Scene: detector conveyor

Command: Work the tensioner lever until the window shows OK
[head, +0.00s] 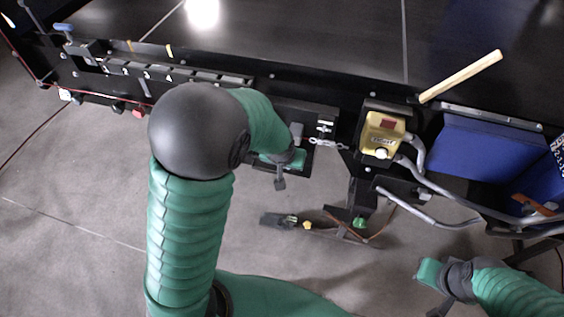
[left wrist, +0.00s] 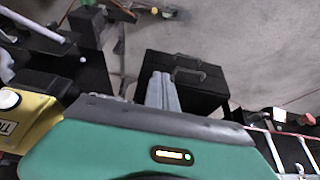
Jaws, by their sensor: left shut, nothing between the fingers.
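My left arm comes in over the front of the conveyor; its gripper (head: 280,183) is shut and empty beside a black box-like part with a light grey upright piece (head: 296,130). The left wrist view shows a grey piece (left wrist: 160,92) just beyond my green wrist housing; I cannot tell whether it touches. A yellow box (head: 378,145) with a dark red window and a pale knob stands to the right; the window's reading is too small to tell. I cannot tell which part is the tensioner lever. My right gripper (head: 437,303) is at lower right, its fingers unclear.
A wooden handle (head: 460,77) sticks up right of the yellow box. A chain (head: 327,143) runs left of it. Blue bins (head: 485,145) and grey bent tubes (head: 425,208) lie to the right. A numbered rail with a blue-tipped handle (head: 64,27) is at far left.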

